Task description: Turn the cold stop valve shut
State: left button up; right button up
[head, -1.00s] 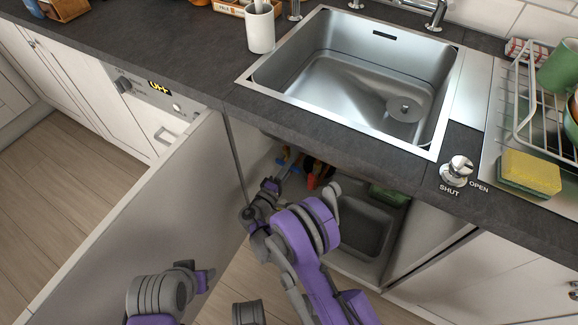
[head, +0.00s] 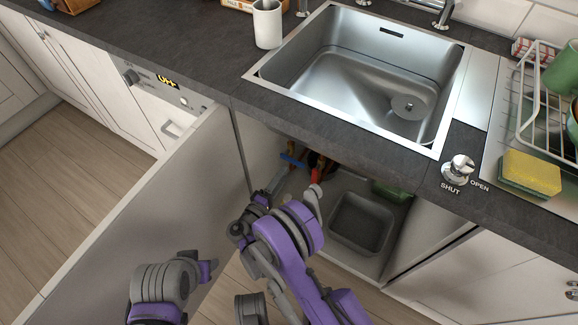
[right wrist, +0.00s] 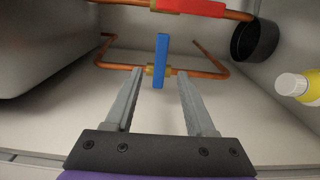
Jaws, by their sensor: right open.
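The blue lever (right wrist: 161,62) of the cold stop valve sits on a brass body on a copper pipe in the right wrist view, standing crosswise to the pipe. In the head view it is a small blue patch (head: 291,161) under the sink. My right gripper (right wrist: 157,92) is open and empty. Its fingers point at the valve, one on each side of the lever in the picture; I cannot tell the depth gap. In the head view the right gripper (head: 272,186) is at the cabinet opening, partly hidden by my arm. My left gripper is not in view.
A red lever (right wrist: 190,7) lies along a second pipe. A black cylinder (right wrist: 257,40) and a yellow bottle (right wrist: 311,88) are to the right. A grey tub (head: 362,222) stands in the cabinet. The open door (head: 150,215) is on the left. A SHUT/OPEN knob (head: 458,169) is on the worktop.

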jog(key=v, duration=0.3)
jog(key=shift+d, duration=0.1)
dwell(0.4)
